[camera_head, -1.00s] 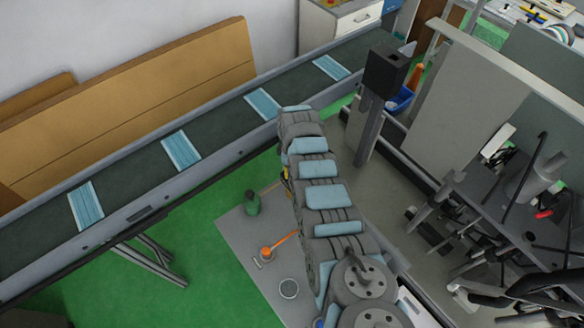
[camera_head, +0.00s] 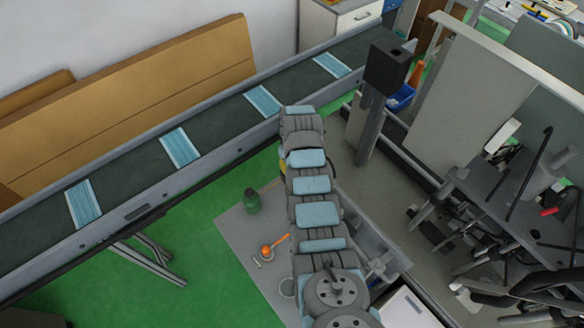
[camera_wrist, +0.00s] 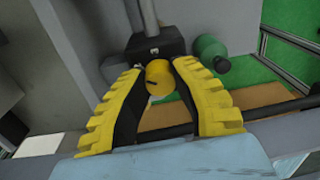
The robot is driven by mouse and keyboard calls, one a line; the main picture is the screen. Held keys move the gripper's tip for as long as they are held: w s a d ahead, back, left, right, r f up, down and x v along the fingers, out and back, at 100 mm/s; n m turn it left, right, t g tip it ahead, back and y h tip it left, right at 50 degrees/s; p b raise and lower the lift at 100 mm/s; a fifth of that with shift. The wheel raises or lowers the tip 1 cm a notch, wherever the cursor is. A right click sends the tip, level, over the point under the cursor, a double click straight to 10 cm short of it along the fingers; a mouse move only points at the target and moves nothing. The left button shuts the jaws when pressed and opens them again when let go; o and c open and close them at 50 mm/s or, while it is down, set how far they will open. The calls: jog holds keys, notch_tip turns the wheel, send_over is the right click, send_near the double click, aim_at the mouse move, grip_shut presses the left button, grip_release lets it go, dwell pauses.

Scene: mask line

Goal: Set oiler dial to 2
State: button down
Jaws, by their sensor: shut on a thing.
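The oiler dial (camera_wrist: 160,80), a round yellow knob with a short dark mark on its face, shows in the wrist view. It sits in front of a black block with a grey tube rising from its top. My gripper (camera_wrist: 159,68), with yellow ribbed fingers and dark inner pads, is shut on the dial, one finger on each side. No numbers on the dial can be read. In the head view my arm hides the dial and most of the gripper; only a bit of yellow shows beside it.
A green round part (camera_wrist: 210,53) lies right of the block in the wrist view. In the head view the conveyor (camera_head: 130,178) carries several blue masks. A green bottle (camera_head: 252,201) and an orange-topped tool (camera_head: 266,251) rest on a grey surface. A dark post (camera_head: 366,130) stands right of my arm.

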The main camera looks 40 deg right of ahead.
jog(key=shift+f, duration=0.1)
jog(key=c, duration=0.8)
grip_release()
jog(key=shift+s, duration=0.15)
jog(key=shift+r, duration=0.6)
jog(key=r, duration=0.6)
jog(key=shift+d+r, duration=0.2)
